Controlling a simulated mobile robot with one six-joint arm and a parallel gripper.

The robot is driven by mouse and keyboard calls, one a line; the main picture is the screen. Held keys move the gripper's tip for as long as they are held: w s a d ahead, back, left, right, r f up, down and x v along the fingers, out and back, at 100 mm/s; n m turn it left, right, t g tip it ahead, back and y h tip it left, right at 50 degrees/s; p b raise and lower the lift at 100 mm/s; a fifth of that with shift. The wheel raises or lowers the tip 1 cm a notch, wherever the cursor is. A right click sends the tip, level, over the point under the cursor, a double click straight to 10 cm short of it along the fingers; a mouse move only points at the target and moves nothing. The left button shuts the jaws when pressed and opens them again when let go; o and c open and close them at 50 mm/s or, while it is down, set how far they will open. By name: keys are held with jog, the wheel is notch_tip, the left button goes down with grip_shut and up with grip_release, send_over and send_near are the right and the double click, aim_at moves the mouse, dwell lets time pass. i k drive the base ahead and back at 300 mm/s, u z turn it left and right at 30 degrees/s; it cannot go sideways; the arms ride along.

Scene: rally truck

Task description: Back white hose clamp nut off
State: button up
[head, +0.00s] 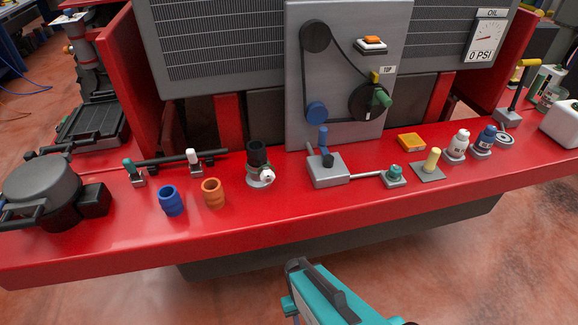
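A thin black hose or bar (165,158) lies along the left half of the red ledge. A small white nut-like piece (192,156) stands upright on it near its right end, above a grey block. A similar teal piece (129,166) stands near its left end. A white knob (267,175) also sits on the front of a black-topped grey fitting (258,160) to the right. My gripper (297,265) is low in the middle, in front of the ledge and apart from all these parts. Its fingers are not clear enough to tell open from shut.
The red ledge (330,210) also bears a blue cup (171,201), an orange cup (213,193), a grey box with a lever (325,168) and small bottles (457,145). A belt-and-pulley panel (345,60) rises behind. The floor in front is clear.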

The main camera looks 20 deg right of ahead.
aim_at(267, 176)
jog(key=z, duration=0.45)
jog(key=k, duration=1.4)
jog(key=u, duration=0.4)
jog(key=i, duration=1.05)
jog(key=z, duration=0.1)
